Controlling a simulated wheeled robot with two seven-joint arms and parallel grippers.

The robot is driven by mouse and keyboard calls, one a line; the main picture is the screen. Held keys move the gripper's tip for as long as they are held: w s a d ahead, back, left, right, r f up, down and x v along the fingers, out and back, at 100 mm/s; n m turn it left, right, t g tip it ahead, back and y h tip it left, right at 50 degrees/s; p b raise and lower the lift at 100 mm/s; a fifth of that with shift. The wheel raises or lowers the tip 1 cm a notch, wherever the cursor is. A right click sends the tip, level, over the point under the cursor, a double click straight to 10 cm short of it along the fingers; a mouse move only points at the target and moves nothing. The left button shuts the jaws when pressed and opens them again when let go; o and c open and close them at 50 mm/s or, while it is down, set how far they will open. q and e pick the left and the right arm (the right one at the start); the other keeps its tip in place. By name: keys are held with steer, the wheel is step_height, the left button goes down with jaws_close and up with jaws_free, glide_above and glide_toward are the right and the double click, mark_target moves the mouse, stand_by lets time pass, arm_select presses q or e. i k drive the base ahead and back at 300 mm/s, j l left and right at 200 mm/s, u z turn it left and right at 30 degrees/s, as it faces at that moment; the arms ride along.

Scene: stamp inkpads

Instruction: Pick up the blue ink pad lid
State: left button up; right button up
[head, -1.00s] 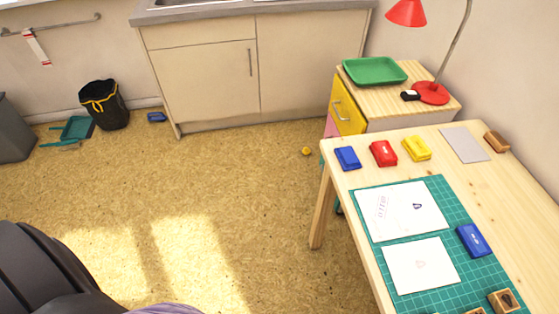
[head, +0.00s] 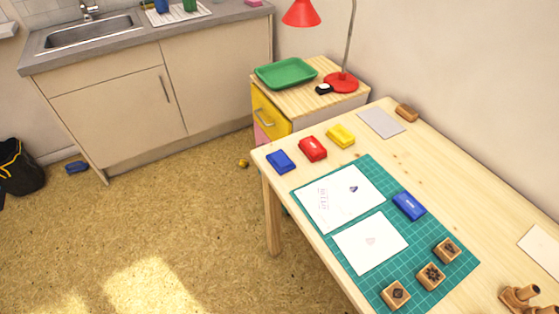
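Three blue pieces show in the head view. One blue ink pad piece (head: 281,161) lies at the table's far left corner, beside the red ink pad (head: 313,149). A second blue piece (head: 409,206), with a small white label on top, lies at the right edge of the green cutting mat (head: 453,281). A third blue piece (head: 76,167) lies on the floor near the cabinet. I cannot tell for sure from here which is the lid. Neither of my grippers is in view.
The wooden table (head: 460,200) also holds a yellow ink pad (head: 341,136), papers and several wooden stamps. A drawer unit (head: 280,125) with a green tray (head: 286,73) and red lamp (head: 341,82) stands behind it. Open floor lies left of the table.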

mark_target(411, 207)
steer(key=z, duration=1.2)
steer(key=u, duration=1.2)
steer(key=i+j+z, duration=0.15)
steer(key=z, duration=0.35)
steer(key=i+j+z, duration=0.15)
steer(key=z, duration=0.35)
